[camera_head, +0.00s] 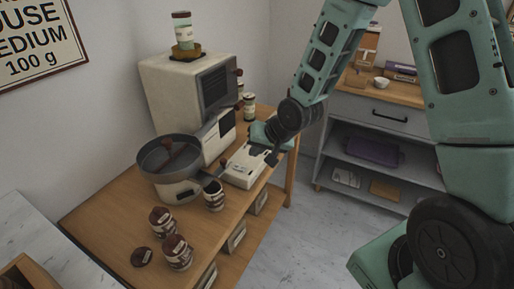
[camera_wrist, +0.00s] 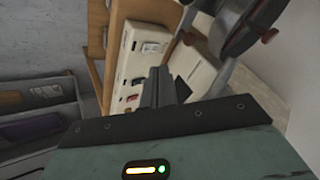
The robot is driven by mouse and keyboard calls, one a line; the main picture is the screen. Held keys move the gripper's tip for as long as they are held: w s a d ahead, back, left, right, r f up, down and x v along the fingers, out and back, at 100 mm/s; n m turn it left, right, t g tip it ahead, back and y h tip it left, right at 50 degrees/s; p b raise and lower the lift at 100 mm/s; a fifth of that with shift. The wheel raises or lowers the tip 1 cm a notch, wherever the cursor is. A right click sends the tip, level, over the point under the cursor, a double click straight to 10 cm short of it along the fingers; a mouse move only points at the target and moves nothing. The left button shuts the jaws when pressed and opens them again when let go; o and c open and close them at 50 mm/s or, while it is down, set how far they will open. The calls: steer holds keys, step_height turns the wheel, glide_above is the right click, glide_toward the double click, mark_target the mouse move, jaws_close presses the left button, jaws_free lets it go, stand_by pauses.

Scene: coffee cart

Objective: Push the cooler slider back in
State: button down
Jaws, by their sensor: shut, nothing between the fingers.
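The cooler (camera_head: 144,163) is a round, dark-rimmed pan on a pale base at the front of the cream roaster (camera_head: 170,90). A reddish-brown stirrer lies in the pan. A dark spout (camera_head: 208,180) sticks out at its right side, above an open jar (camera_head: 214,197). I cannot make out the slider for certain. My gripper (camera_head: 272,157) is shut and empty, above and beside the flat white device (camera_head: 241,172), right of the cooler and apart from it. In the wrist view the shut fingers (camera_wrist: 158,85) point toward a white panel with switches (camera_wrist: 145,58).
Several labelled jars (camera_head: 179,255) and a dark lid (camera_head: 142,257) stand on the wooden table's front part. More jars (camera_head: 249,107) stand behind the roaster's right side. A grey shelf unit (camera_head: 366,112) stands at the back right. Open floor lies right of the table.

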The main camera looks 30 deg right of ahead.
steer(key=w+a+f+p, duration=0.1)
steer(key=w+a+f, duration=0.4)
stand_by(0.3)
steer(key=w+a, duration=0.1)
steer(key=w, duration=0.1)
steer(key=w+a+b, duration=0.1)
steer(key=shift+w+a+f, duration=0.15)
steer(key=shift+w+a, duration=0.35)
